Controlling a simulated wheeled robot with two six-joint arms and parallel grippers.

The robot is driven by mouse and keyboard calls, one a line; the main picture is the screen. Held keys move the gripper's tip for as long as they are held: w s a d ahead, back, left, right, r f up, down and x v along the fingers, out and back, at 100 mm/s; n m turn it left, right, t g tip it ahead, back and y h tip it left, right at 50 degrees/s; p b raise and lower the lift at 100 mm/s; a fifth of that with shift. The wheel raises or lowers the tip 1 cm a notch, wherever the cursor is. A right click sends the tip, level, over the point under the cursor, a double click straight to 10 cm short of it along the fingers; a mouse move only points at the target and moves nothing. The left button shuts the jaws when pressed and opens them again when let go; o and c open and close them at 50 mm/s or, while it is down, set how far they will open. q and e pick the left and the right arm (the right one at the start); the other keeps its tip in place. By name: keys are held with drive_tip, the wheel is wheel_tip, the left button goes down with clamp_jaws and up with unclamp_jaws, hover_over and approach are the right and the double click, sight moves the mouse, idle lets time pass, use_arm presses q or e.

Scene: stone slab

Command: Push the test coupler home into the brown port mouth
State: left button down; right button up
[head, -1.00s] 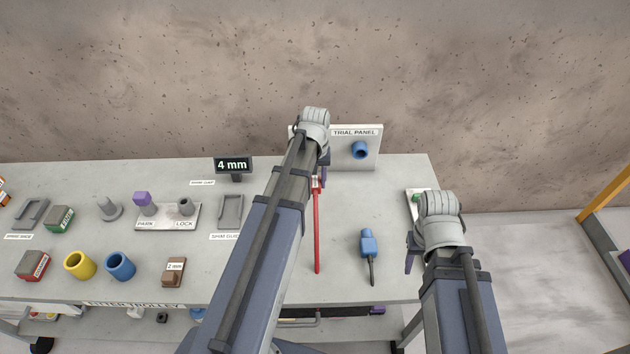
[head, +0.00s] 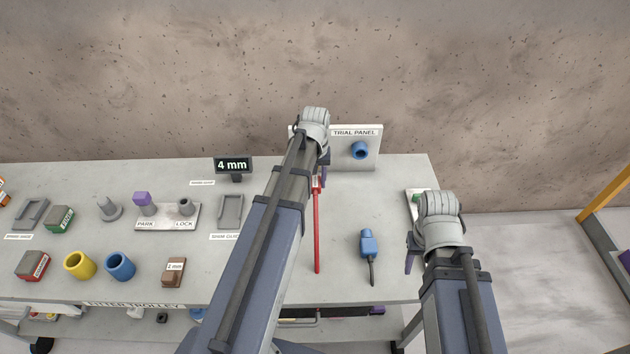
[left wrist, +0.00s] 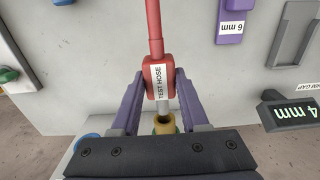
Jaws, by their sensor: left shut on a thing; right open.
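The test coupler (left wrist: 162,78) is a red body marked TEST HOSE with a grey nose, and its red hose (head: 317,232) runs toward the table's front. My left gripper (head: 323,172) is shut on it; its purple fingers (left wrist: 160,102) sit on either side of the red body in the left wrist view. The grey nose points at a yellow-brown port mouth (left wrist: 165,126), with a length of nose visible outside it. I cannot tell how far the tip is in. In the head view my left arm hides this port on the trial panel (head: 370,133). My right gripper (head: 410,252) is open and empty.
A blue port (head: 360,150) is on the panel's right side. A blue coupler (head: 368,245) lies on the table. The 4 mm display (head: 233,165) stands left of my arm. A purple 6 mm block (left wrist: 230,20) and blocks and cups at left share the slab.

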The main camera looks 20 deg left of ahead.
use_arm(q)
drive_tip(key=shift+w+a, duration=0.3)
drive_tip(key=shift+w, duration=0.3)
drive_tip(key=shift+w+a, duration=0.3)
drive_tip(key=shift+w, duration=0.3)
drive_tip(key=shift+w+a, duration=0.3)
drive_tip(key=shift+w, duration=0.3)
drive_tip(key=shift+c, duration=1.7)
unclamp_jaws()
drive_tip(key=shift+r, duration=0.15)
wheel_tip(320, 180, up, 8)
drive_tip(key=p, duration=0.8)
drive_tip(key=shift+f, duration=0.2)
drive_tip(key=shift+s+f, duration=0.1)
